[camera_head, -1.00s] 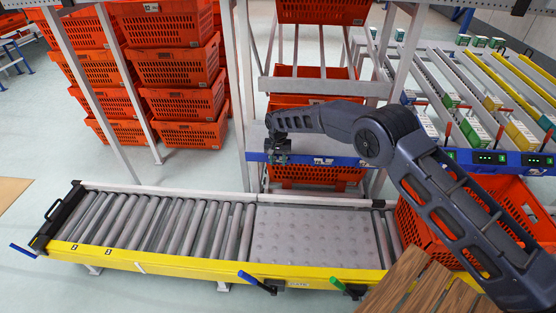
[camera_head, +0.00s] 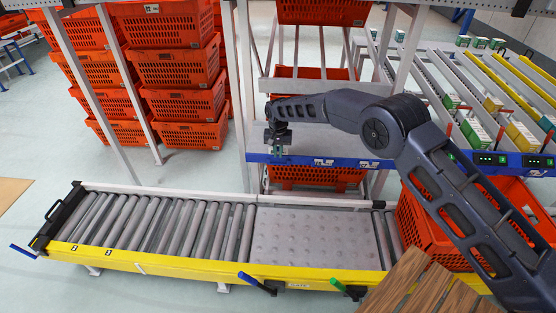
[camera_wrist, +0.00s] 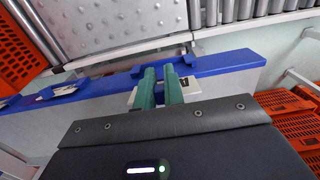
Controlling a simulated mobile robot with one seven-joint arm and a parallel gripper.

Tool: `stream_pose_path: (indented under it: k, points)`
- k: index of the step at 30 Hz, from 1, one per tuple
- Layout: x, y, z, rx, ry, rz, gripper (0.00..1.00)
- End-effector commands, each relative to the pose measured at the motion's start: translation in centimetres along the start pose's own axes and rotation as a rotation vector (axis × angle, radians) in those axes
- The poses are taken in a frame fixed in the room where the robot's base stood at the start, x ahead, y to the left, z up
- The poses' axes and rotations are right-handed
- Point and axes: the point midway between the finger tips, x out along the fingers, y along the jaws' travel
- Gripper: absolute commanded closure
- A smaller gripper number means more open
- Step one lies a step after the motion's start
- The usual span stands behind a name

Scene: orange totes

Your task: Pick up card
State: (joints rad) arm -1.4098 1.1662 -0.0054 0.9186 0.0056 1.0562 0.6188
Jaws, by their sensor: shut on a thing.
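My gripper (camera_wrist: 160,88) has two green fingers, shut on a small white card (camera_wrist: 190,84) that shows on both sides of them in the wrist view. In the head view, my gripper (camera_head: 278,150) points down at the front edge of the blue-fronted shelf (camera_head: 300,160). The card is at the blue rail (camera_wrist: 222,62); the fingers cover its middle. I cannot tell whether it still touches the rail.
More cards (camera_wrist: 68,88) sit along the blue rail. A roller conveyor (camera_head: 150,225) with a yellow front lies before the shelf. Orange totes (camera_head: 180,70) are stacked at the left, and an orange tote (camera_head: 425,225) stands at the right. Rack posts (camera_head: 243,90) flank the arm.

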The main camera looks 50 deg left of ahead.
Motion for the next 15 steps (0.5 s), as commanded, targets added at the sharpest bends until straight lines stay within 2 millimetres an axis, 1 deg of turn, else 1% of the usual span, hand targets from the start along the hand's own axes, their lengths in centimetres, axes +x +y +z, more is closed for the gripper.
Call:
stream_pose_path:
  k: [1,6,9,15]
  points:
    - [-1.6,0.0,-0.1,0.000,0.003,-0.002,1.00]
    - [-6.1,0.0,-0.1,0.001,0.002,-0.001,1.00]
    - [-8.5,0.0,-0.1,0.001,0.002,-0.002,1.00]
    - [-12.2,0.0,0.0,0.001,0.001,-0.001,1.00]
